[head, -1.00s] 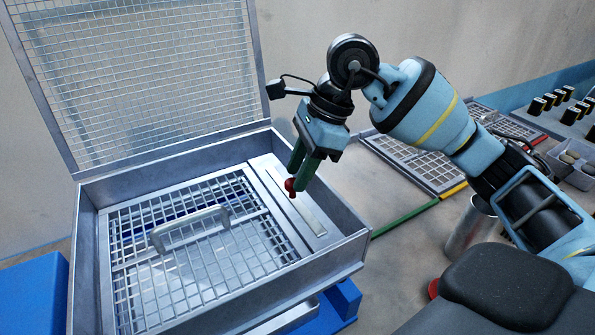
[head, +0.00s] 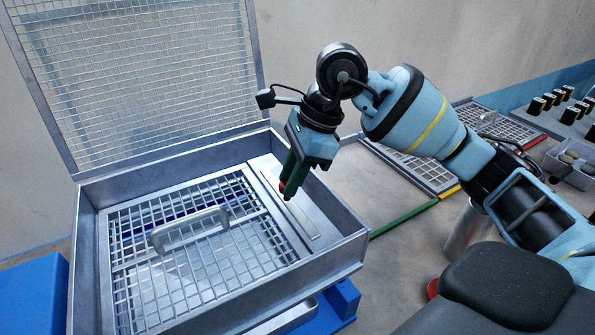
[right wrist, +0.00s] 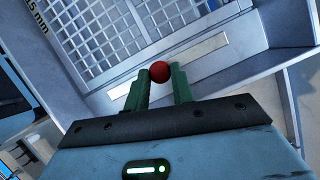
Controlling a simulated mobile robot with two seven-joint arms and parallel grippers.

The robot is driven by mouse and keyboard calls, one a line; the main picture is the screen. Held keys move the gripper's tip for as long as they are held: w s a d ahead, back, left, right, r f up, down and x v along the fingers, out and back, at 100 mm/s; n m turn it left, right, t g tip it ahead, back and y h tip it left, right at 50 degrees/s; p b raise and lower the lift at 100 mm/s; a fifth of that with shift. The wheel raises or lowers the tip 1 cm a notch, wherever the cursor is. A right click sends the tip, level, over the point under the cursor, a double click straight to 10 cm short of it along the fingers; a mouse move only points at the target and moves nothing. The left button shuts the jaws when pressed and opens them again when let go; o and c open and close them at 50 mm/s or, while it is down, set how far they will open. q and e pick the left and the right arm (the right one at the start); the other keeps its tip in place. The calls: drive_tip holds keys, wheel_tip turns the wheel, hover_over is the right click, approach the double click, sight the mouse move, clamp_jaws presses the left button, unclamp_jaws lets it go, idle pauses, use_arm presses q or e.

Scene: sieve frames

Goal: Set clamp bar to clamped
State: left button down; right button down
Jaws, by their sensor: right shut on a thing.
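The clamp bar's red knob (head: 283,187) shows over the pale strip (head: 303,220) along the right side of the open metal sieve box (head: 345,228). My right gripper (head: 289,190) is shut on the red knob, its green fingers pointing down and hiding part of it. In the right wrist view the round red knob (right wrist: 160,70) sits between the two green fingertips (right wrist: 161,82). The rest of the bar is hard to make out. My left gripper is not in view.
A mesh panel with a grey handle (head: 190,227) lies inside the box. The mesh lid (head: 140,75) stands open behind. A metal cup (head: 460,235) and grid frames (head: 420,165) are on the right, with a green strip (head: 405,219) between.

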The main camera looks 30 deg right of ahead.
drive_tip(key=a, duration=0.3)
drive_tip(key=shift+w+a, duration=0.1)
drive_tip(key=shift+a, duration=0.15)
drive_tip(key=c, duration=1.5)
unclamp_jaws()
drive_tip(key=shift+a, duration=0.1)
drive_tip(key=shift+o, duration=0.2)
drive_tip(key=shift+v, duration=3.9)
